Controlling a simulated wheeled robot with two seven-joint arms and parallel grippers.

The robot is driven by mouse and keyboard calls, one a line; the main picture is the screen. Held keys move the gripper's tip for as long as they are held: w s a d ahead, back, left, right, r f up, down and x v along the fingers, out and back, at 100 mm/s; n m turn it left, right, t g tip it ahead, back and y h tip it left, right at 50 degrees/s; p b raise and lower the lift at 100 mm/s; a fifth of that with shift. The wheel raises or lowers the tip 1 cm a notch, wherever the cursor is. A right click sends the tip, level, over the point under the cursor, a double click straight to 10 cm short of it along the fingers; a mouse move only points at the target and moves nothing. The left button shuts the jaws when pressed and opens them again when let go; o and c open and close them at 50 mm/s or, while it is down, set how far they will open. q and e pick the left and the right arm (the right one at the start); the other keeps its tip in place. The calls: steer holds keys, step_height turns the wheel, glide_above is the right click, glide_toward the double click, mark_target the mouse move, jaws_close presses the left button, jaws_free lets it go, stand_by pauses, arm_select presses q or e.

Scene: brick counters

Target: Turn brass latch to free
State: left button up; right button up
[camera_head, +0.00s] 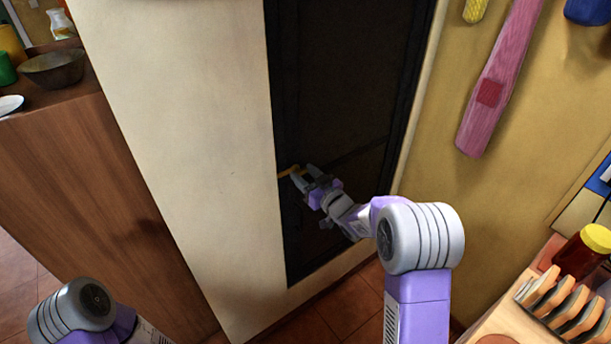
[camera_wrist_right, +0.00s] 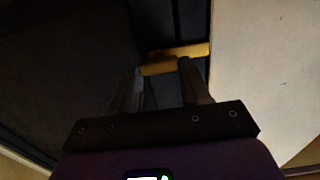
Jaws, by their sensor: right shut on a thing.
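The brass latch (camera_head: 289,171) is a yellow bar at the left edge of a dark door (camera_head: 340,80), next to a cream wall panel. My right gripper (camera_head: 301,172) is at the latch, its fingers shut on it. In the right wrist view the latch (camera_wrist_right: 193,51) lies crosswise between and beyond the fingertips (camera_wrist_right: 161,66), its right end near the cream panel. The part of the latch between the fingers is partly hidden. My left arm shows at the bottom left; its gripper is out of view.
A wooden counter (camera_head: 80,190) with a dark bowl (camera_head: 52,68) stands at the left. At the right are a jar with a yellow lid (camera_head: 583,252) and a wooden rack (camera_head: 565,305). A pink board (camera_head: 500,75) hangs on the yellow wall.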

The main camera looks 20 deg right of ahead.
steer(key=shift+m, duration=0.3)
steer(key=m, duration=0.2)
steer(key=shift+d+f+m+b, duration=0.1)
steer(key=shift+d+m+b, duration=0.05)
steer(key=shift+m+b, duration=0.2)
steer(key=m, duration=0.4)
steer(key=shift+d+m, duration=0.1)
steer(key=shift+m, duration=0.15)
steer(key=m+p, duration=0.1)
steer(key=m, duration=0.3)
steer(key=shift+f+m, duration=0.1)
steer(key=shift+m, duration=0.2)
steer(key=m+p, duration=0.1)
steer(key=m, duration=0.4)
steer(key=shift+w+f+p, duration=0.1)
steer(key=shift+p, duration=0.25)
steer(key=shift+m, duration=0.4)
steer(key=o, duration=1.1)
steer(key=shift+c, duration=0.2)
